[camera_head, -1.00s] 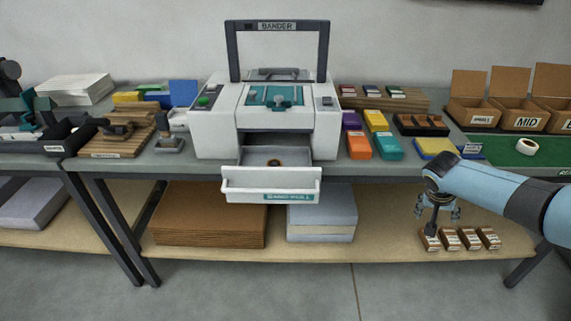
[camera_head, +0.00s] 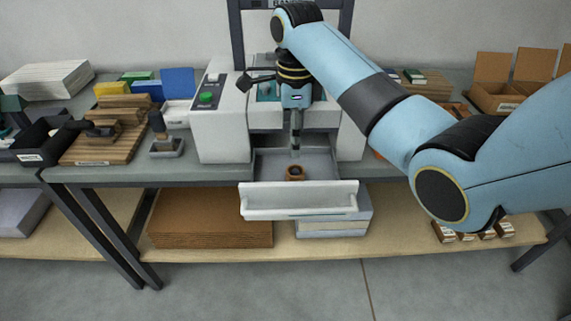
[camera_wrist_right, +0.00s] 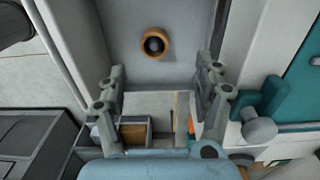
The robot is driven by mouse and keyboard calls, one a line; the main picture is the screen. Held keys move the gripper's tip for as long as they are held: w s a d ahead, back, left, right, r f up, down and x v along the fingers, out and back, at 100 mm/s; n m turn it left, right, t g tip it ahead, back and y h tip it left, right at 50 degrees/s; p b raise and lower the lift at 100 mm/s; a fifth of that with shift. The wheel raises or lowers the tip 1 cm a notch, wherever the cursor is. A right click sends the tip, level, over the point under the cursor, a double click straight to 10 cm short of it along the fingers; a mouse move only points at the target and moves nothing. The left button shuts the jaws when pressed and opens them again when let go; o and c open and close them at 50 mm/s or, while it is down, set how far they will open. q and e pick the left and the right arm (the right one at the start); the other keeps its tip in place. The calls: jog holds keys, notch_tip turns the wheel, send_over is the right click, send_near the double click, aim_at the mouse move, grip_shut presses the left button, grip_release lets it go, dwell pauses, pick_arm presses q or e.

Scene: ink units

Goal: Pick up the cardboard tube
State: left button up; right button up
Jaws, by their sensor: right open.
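The cardboard tube (camera_head: 294,173) is a short brown ring in the open drawer (camera_head: 300,202) of the white machine. In the right wrist view the tube (camera_wrist_right: 154,43) shows its dark round opening, on the grey drawer floor beyond my fingertips. My right gripper (camera_head: 296,152) points down over the drawer, above the tube. In the right wrist view my right gripper (camera_wrist_right: 161,72) is open, with its two fingers wide apart and nothing between the tips. My left gripper is not in view.
The white machine (camera_head: 222,135) rises behind the drawer, partly hidden by my right arm. A wooden block with a stamp (camera_head: 105,140) and a small stand (camera_head: 166,147) are to the left. Boxes (camera_head: 498,98) stand at the right. Small cartons (camera_head: 443,232) sit on the lower shelf.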

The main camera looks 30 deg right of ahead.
aim_at(295, 170)
jog(key=f, duration=0.4)
jog(key=shift+s, duration=0.3)
jog(key=shift+w+f, duration=0.1)
jog(key=shift+f, duration=0.25)
jog(key=f, duration=0.4)
jog(key=shift+s+f, duration=0.2)
jog(key=shift+s, duration=0.15)
jog(key=shift+f, duration=0.35)
jog(key=shift+a, duration=0.1)
jog(key=shift+c, duration=0.3)
jog(key=c, duration=0.8)
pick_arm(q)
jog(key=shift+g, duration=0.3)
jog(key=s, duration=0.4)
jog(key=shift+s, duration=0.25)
